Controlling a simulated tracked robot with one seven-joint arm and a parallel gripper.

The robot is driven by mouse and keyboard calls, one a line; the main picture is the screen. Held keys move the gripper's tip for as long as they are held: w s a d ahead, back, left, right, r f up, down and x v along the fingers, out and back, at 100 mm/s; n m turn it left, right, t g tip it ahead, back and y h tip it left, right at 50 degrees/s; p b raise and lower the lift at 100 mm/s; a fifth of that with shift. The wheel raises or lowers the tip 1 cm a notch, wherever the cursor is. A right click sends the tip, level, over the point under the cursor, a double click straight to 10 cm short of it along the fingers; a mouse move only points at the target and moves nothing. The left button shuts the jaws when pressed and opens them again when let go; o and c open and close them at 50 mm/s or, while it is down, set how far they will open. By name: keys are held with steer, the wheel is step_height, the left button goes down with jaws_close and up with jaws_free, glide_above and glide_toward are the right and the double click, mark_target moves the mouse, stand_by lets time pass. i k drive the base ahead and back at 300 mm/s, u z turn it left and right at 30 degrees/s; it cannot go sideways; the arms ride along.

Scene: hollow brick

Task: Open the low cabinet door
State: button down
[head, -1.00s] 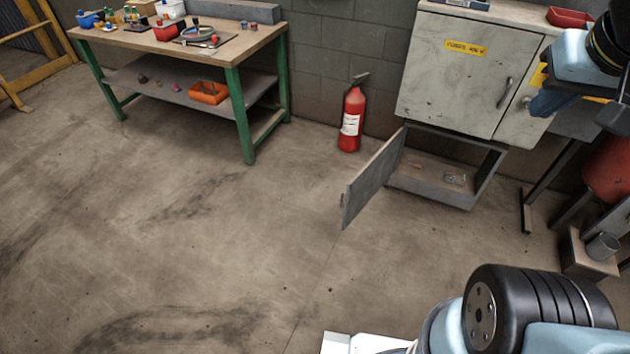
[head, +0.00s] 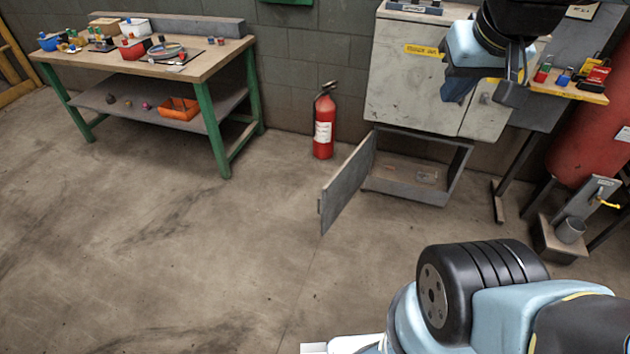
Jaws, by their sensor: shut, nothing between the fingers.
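The low cabinet (head: 408,197) is a grey open box under the larger wall cabinet. Its door (head: 348,184) is a grey panel hinged on the left side. The door stands wide open, swung out into the room, so the inside shows with a few small items on its floor. My gripper (head: 512,92) is at the upper right, in front of the larger cabinet, above and to the right of the low door and clear of it. It is shut and empty. Its fingertips are small and dark in this view.
A red fire extinguisher (head: 323,126) stands by the wall, left of the door. A green-legged workbench (head: 205,66) is at the left. The larger cabinet (head: 408,80) is shut. A red tank (head: 597,120) stands at the right. The floor in front is clear.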

mark_target(337, 192)
steer(key=i, duration=0.95)
steer(key=z, duration=0.05)
